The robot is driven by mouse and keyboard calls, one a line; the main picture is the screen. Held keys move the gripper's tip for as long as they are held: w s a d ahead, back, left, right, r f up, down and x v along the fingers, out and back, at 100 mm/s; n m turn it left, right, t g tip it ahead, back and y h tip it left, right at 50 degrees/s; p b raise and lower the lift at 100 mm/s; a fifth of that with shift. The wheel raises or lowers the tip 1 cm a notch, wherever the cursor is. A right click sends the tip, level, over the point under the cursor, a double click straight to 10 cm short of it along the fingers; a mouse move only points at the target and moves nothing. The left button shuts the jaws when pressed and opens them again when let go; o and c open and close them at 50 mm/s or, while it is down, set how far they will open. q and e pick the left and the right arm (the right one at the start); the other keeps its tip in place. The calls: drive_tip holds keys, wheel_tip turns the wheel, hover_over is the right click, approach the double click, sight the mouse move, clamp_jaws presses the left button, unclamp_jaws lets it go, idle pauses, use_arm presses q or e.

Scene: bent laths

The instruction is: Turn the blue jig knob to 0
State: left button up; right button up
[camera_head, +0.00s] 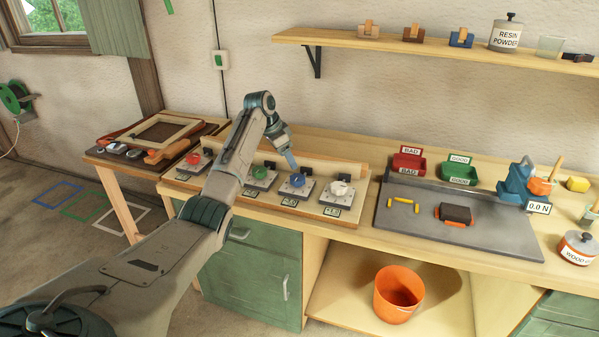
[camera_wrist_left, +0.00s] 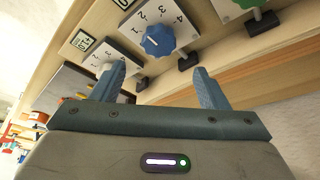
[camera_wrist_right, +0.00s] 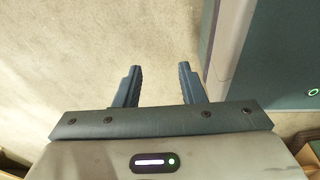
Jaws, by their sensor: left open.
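The blue jig knob (camera_head: 297,181) sits on a pale dial plate on the wooden jig board, between the green knob (camera_head: 260,172) and the white knob (camera_head: 338,188). In the left wrist view the blue knob (camera_wrist_left: 158,40) shows a short white mark, and its plate has numerals including 2, 3 and 4. I cannot tell exactly which numeral the mark points to. My left gripper (camera_head: 291,163) hovers by the blue knob; its fingers (camera_wrist_left: 158,85) are apart, with the knob beyond them and not between them. My right gripper (camera_wrist_right: 159,85) is open and empty above the floor.
A red knob (camera_head: 193,158) stands at the board's left end. Dark clamps stand behind the knobs. To the right, a grey tray (camera_head: 480,235) holds yellow pieces and a dark block, near red (camera_head: 408,164) and green (camera_head: 459,172) bins. An orange bucket (camera_head: 398,294) stands below.

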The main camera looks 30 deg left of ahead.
use_arm(q)
drive_tip(key=p, duration=0.1)
hover_over(297, 177)
drive_tip(key=s, duration=0.2)
drive_tip(key=f, duration=0.2)
drive_tip(key=a+f, duration=0.1)
drive_tip(key=f, duration=0.1)
drive_tip(key=shift+f, duration=0.2)
drive_tip(key=x, duration=0.3)
drive_tip(key=shift+w+f+p, duration=0.25)
drive_tip(key=shift+f+p, duration=0.05)
drive_tip(key=shift+p, duration=0.05)
drive_tip(key=shift+d+f, duration=0.1)
drive_tip(key=shift+f, duration=0.15)
drive_tip(key=shift+c, duration=0.2)
drive_tip(key=c, duration=0.9)
drive_tip(key=shift+c, duration=0.2)
use_arm(e)
drive_tip(key=shift+s+a+r, duration=0.1)
drive_tip(key=shift+s+r, duration=0.9)
drive_tip(key=shift+r, duration=0.05)
